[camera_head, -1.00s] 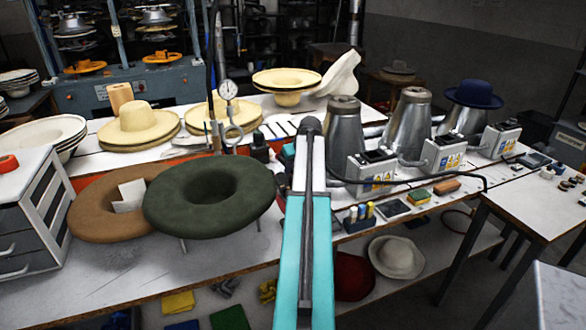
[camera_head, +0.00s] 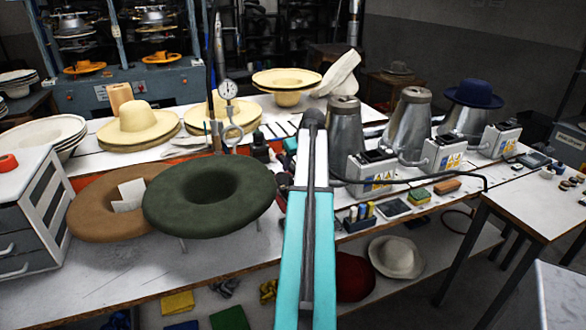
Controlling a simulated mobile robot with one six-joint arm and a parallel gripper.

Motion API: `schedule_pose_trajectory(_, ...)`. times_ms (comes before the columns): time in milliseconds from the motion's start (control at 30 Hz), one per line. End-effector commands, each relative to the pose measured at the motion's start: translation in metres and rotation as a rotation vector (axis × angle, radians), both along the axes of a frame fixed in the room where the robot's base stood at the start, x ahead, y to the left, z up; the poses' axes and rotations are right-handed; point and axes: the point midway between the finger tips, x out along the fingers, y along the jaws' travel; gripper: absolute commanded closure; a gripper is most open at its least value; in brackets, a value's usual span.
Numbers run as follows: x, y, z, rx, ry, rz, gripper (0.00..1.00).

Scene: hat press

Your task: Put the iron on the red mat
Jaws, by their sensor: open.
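I cannot make out an iron in this view. A red-orange flat strip (camera_head: 185,154) shows on the table behind the brown and green felt rings; most of it is hidden, and I cannot tell whether it is the red mat. My arm, teal and white with a dark rounded top, rises through the middle of the picture. My gripper does not show.
Straw hats (camera_head: 140,122) stand behind. Metal cones (camera_head: 412,118) with control boxes stand right. A white drawer unit (camera_head: 40,190) stands left.

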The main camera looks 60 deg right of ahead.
Motion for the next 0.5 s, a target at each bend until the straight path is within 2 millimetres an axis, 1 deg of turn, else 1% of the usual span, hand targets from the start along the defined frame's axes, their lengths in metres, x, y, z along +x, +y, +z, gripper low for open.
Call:
schedule_pose_trajectory(33,-0.003,0.001,0.007,-0.003,-0.002,-0.001,0.57)
schedule_pose_trajectory(500,-0.03,0.016,0.063,-0.005,-0.003,-0.001,0.57)
